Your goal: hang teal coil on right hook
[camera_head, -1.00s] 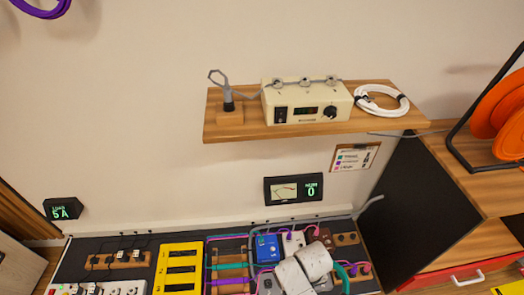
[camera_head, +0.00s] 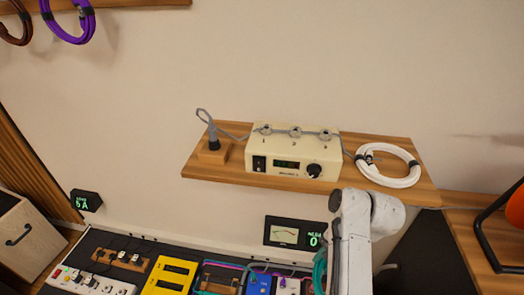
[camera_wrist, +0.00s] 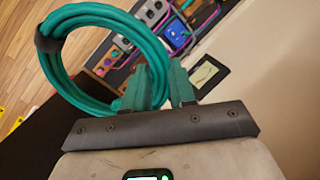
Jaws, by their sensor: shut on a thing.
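The teal coil (camera_wrist: 105,52) is a ring of thick cable with a black band at its left side, large in the wrist view. My gripper (camera_wrist: 164,78) is shut on the coil's lower right side. The coil is held up in the air, and the bench shows behind it. In the head view a small part of the teal coil (camera_head: 319,268) shows left of my pale arm, which hides the rest. The right hook does not show in either view.
A purple coil (camera_head: 68,22) and a brown coil (camera_head: 16,25) hang at the upper left, cut by the frame. A wooden shelf (camera_head: 225,172) holds a cream power supply (camera_head: 293,150) and a white cable coil (camera_head: 413,165). The wall above it is bare.

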